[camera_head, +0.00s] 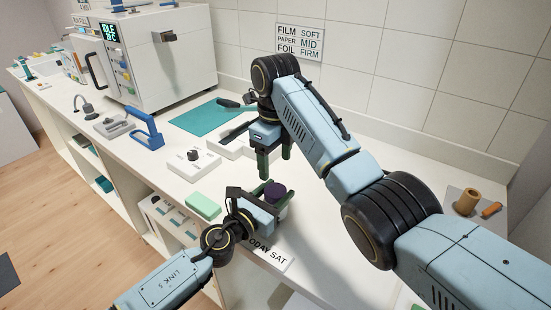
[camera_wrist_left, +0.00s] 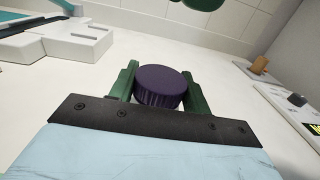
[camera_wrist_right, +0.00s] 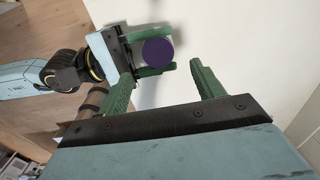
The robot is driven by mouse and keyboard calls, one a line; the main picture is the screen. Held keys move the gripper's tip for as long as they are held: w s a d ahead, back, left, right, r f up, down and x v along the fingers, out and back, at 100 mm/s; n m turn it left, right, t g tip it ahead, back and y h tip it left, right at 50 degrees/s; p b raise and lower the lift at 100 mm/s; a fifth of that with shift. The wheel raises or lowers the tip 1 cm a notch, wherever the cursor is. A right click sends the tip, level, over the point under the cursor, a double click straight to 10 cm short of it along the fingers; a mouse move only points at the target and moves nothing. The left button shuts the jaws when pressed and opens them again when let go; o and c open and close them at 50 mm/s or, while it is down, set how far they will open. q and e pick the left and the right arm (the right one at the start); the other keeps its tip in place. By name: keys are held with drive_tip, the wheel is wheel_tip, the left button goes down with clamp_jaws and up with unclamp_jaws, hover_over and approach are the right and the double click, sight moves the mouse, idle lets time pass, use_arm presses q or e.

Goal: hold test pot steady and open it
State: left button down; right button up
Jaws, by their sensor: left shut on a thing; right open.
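The test pot has a dark purple ribbed lid (camera_head: 275,191); its body is mostly hidden by my left gripper. The lid also shows in the left wrist view (camera_wrist_left: 160,84) and the right wrist view (camera_wrist_right: 158,52). My left gripper (camera_head: 272,203) is shut on the pot, with a green finger on each side, and the pot looks upright at the counter. My right gripper (camera_head: 274,168) is open and empty, pointing down above the lid. In the right wrist view the lid lies beyond and between its open fingers (camera_wrist_right: 161,76), apart from them.
The white counter (camera_head: 330,230) has a label strip reading "...ODAY SAT" (camera_head: 270,252) in front of the pot. A green block (camera_head: 203,206), a white device with a black knob (camera_head: 193,162) and a blue-handled tool (camera_head: 150,133) stand to the left. A tan cylinder (camera_head: 467,201) stands far right.

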sight(276, 190)
drive_tip(key=shift+s+f, duration=0.2)
drive_tip(key=shift+f, duration=0.1)
wheel_tip(276, 190, down, 7)
drive_tip(key=shift+f, duration=0.2)
drive_tip(key=shift+c, duration=0.5)
drive_tip(key=c, duration=0.9)
drive_tip(key=shift+n, duration=1.6)
drive_tip(key=o, duration=1.1)
drive_tip(key=shift+c, duration=0.2)
